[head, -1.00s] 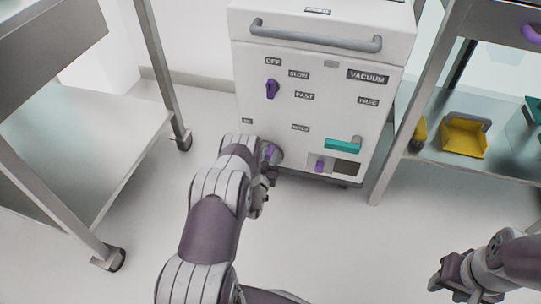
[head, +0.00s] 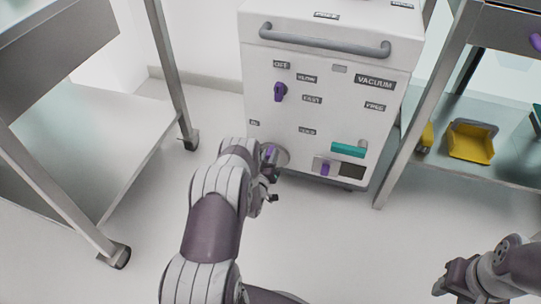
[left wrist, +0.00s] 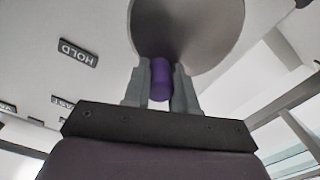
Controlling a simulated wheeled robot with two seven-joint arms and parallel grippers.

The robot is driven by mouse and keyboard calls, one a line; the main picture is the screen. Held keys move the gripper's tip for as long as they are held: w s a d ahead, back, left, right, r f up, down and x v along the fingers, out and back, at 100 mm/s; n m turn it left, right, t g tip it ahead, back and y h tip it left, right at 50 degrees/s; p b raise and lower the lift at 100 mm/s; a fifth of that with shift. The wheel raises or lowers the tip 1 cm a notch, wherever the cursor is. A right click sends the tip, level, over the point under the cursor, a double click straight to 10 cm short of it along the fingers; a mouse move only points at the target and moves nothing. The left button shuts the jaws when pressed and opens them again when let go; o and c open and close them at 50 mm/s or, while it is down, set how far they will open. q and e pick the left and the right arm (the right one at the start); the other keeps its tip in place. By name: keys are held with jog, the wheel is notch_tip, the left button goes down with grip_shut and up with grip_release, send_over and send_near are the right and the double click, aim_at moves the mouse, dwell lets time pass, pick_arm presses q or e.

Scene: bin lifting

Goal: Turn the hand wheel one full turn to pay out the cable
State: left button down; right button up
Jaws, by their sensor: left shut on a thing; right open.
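The hand wheel (head: 282,157) is a grey disc low on the left of the white cabinet's front, partly hidden behind my left arm. Its purple handle (head: 270,151) stands out from it. In the left wrist view the disc (left wrist: 195,30) fills the top middle, and the purple handle (left wrist: 160,82) sits between both fingers. My left gripper (head: 270,165) is shut on this handle; its fingers also show in the left wrist view (left wrist: 160,88). My right gripper (head: 443,280) is open and empty at lower right, away from the cabinet. No cable can be made out.
The white cabinet (head: 335,70) also carries a purple selector knob (head: 280,91), a teal handle (head: 348,150) and a small purple knob (head: 325,168). A metal cart (head: 90,150) stands left. A shelf rack (head: 430,100) with a yellow bin (head: 472,141) stands right. The floor in front is clear.

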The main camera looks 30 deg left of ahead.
pick_arm(q)
jog(key=shift+s+d+f, duration=0.1)
jog(key=shift+s+f, duration=0.05)
jog(key=shift+f, duration=0.1)
jog(key=c, duration=0.9)
grip_release()
jog(key=shift+r, duration=0.1)
jog(key=shift+s+r+p, duration=0.1)
jog(key=shift+s+p, duration=0.2)
jog(key=shift+p, duration=0.1)
jog(key=p+v, duration=0.5)
jog(key=v, duration=0.7)
